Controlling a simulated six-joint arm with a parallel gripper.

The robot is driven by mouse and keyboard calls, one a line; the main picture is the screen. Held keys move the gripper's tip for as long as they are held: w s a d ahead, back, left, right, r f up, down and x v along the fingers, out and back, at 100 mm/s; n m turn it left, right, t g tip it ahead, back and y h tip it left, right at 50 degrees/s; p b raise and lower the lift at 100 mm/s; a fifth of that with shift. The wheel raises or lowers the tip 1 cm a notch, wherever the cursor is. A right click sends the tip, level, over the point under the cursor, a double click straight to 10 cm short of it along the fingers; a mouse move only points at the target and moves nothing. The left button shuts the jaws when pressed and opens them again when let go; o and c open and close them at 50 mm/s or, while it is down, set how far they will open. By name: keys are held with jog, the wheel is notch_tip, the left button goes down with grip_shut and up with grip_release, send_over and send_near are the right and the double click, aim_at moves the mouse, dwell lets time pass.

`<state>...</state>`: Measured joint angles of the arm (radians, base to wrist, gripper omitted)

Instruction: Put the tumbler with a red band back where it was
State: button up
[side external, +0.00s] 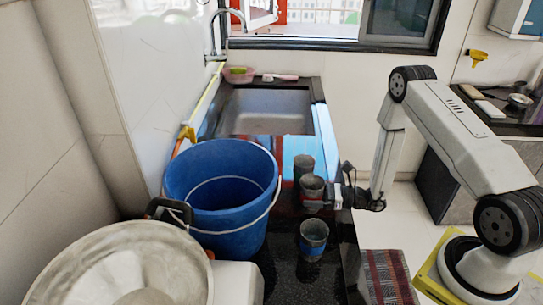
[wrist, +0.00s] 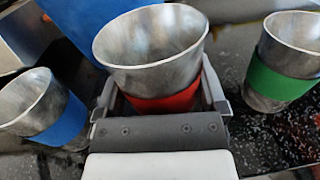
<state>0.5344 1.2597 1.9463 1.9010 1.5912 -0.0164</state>
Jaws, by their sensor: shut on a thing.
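The metal tumbler with a red band (wrist: 165,98) stands between the jaws of my gripper (wrist: 160,90) in the wrist view, mouth up. The jaws are shut on it around the band. In the side view this tumbler (side external: 312,186) is at the end of my gripper (side external: 318,203), right of the blue bucket. I cannot tell whether its base touches the dark counter. A blue-banded tumbler (wrist: 58,122) is at the left in the wrist view, and nearer the camera in the side view (side external: 313,238). A green-banded tumbler (wrist: 280,80) is at the right.
A large blue bucket (side external: 225,205) with a wire handle stands left of the tumblers. A big round pale vessel (side external: 110,270) fills the front left. A sink (side external: 268,110) lies behind. Black counter (side external: 285,265) shows around the front tumbler. A patterned cloth (side external: 388,278) is at front right.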

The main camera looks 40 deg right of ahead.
jog(key=shift+f, duration=1.45)
jog(key=o, duration=1)
jog(key=shift+f, duration=0.1)
jog(key=shift+c, duration=0.2)
jog(key=shift+v, duration=6)
